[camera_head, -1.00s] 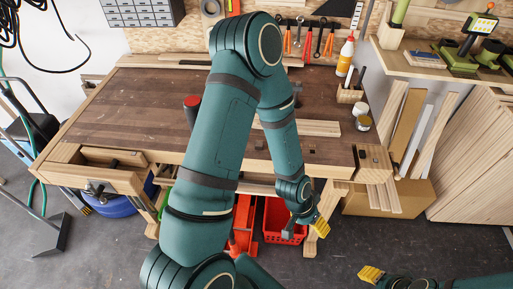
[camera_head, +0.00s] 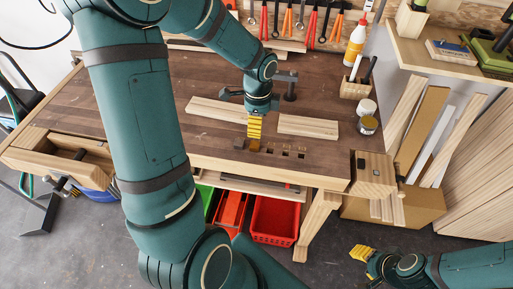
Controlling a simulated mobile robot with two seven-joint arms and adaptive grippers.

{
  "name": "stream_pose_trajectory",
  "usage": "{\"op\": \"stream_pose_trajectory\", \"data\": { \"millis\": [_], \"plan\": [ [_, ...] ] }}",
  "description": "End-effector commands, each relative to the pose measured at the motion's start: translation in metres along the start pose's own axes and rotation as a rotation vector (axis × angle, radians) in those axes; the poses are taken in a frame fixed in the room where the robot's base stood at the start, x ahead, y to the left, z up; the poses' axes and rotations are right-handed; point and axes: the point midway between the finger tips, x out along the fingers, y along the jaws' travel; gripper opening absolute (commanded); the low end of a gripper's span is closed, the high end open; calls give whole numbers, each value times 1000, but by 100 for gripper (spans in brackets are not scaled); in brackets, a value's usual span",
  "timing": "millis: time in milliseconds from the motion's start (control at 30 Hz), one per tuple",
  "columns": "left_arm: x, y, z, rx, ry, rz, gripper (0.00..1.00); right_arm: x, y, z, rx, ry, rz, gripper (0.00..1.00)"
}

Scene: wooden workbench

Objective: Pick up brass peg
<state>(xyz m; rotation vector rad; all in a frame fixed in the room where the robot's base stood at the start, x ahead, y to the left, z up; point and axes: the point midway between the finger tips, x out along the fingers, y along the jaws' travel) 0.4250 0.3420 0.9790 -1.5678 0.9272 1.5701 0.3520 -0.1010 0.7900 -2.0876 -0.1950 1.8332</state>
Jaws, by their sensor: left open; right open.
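My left gripper (camera_head: 255,133) points down over the front part of the workbench (camera_head: 330,160), its yellow fingers close to the top. Its two fingers overlap from this angle, and it is open. A small brownish-gold piece (camera_head: 254,147) shows right at the fingertips. It may be the brass peg, but it is too small and too covered to be sure, and I cannot tell if the fingers touch it. My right gripper (camera_head: 362,253) is open, low at the right, off the bench and over the floor.
Light wooden boards lie behind the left gripper, one to its left (camera_head: 213,109) and one to its right (camera_head: 307,127). A small dark block (camera_head: 240,143) and several square holes line the front edge. Jars (camera_head: 368,125) and a glue bottle (camera_head: 356,42) stand at right.

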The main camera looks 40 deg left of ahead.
Motion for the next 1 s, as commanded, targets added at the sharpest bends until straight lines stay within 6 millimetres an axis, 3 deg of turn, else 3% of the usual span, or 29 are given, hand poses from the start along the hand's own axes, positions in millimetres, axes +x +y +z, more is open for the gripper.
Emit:
{"op": "stream_pose_trajectory", "data": {
  "millis": [33, 200, 467, 733, 1000],
  "plan": [
    [14, 1, 0, 1, -1, 5, 66, 4, 2, 1, -1, -2, 0, 47],
    [39, 1, 0, 0, 0, 2, 66, 9, 3, 4, -2, -8, -1, 47],
    [56, 2, 2, -1, 1, 1, 66, 12, 5, 5, -3, -11, -1, 47],
    [93, 8, 9, 0, 1, 2, 66, 23, 8, 10, -6, -20, -2, 47],
    [101, 8, 9, -1, 2, -1, 66, 23, 9, 11, -7, -23, -2, 47]
  ]
}}
